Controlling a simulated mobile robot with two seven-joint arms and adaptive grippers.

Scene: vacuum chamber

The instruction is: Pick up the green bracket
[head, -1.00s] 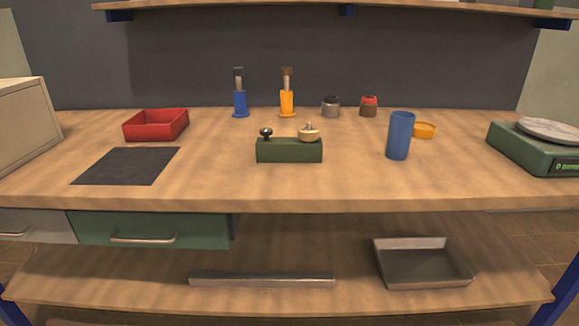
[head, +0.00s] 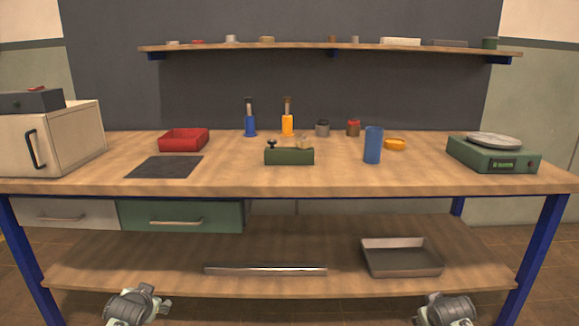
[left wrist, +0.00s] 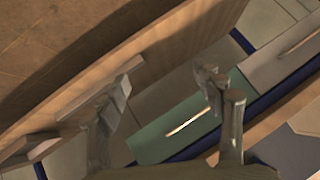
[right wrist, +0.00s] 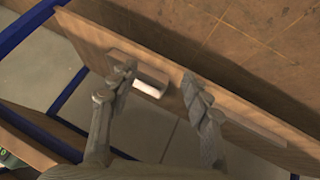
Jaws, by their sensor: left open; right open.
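No part is plainly recognisable as a green bracket. A dark green block (head: 289,157) stands mid-bench in the head view, with a black knob and a pale wooden knob on top. A small dark green item (head: 489,43) sits at the right end of the upper shelf, too small to make out. My left gripper (left wrist: 166,80) is open and empty in the left wrist view, with the green drawer (left wrist: 175,130) beyond its fingers. My right gripper (right wrist: 160,72) is open and empty in the right wrist view, with the lower shelf beyond. Both are low, away from the bench top.
The bench (head: 330,182) holds a red tray (head: 183,140), a black mat (head: 165,167), a blue cup (head: 373,146), an orange dish (head: 395,144) and a green scale (head: 492,155). A white cabinet (head: 50,140) stands left. A metal tray (head: 401,258) lies on the lower shelf. The bench's front strip is clear.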

